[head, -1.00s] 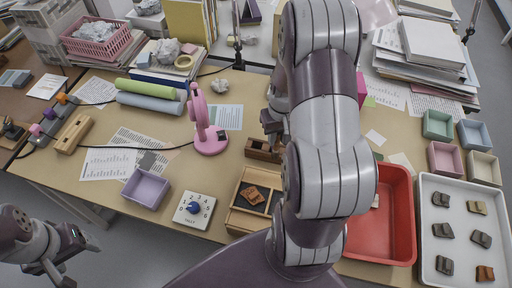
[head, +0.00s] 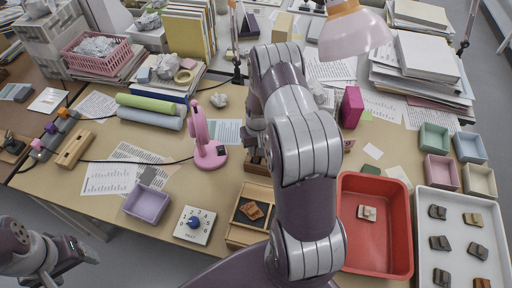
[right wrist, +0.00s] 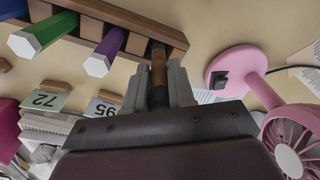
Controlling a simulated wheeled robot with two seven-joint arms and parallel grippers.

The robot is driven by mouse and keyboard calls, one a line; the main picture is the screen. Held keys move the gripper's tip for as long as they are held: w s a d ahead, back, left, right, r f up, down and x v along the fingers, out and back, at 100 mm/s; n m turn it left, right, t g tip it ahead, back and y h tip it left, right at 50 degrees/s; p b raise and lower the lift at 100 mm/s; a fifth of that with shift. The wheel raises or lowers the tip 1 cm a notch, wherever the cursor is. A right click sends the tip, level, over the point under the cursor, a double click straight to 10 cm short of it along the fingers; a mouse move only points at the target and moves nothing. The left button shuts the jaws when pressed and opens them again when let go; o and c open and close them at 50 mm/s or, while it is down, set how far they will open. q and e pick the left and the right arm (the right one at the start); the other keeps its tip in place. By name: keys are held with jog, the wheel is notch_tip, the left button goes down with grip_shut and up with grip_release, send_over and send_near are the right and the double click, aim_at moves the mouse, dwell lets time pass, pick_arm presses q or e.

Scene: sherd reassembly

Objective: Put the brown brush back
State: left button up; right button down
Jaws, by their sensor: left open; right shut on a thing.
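My right gripper (right wrist: 160,85) is shut on the brown brush (right wrist: 158,72), whose handle stands between the fingers in the right wrist view. The brush's far end meets the end of the wooden rack (right wrist: 120,15); I cannot tell if it is inside a slot. A green handle (right wrist: 45,34) and a purple handle (right wrist: 106,52) stick out of the same rack. In the head view my right arm hides most of the rack (head: 258,168) and the brush. My left gripper (head: 88,252) is open and empty at the lower left, off the table.
A pink fan (head: 207,150) stands just left of the rack. A wooden tray with a sherd (head: 251,211) lies in front of it. A red tub (head: 375,245) and a white sherd tray (head: 455,205) are at the right. A lamp (head: 355,32) hangs at the back.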

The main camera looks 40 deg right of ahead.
jog(key=shift+f, duration=0.2)
jog(key=c, duration=1)
grip_release()
jog(key=shift+o, duration=0.2)
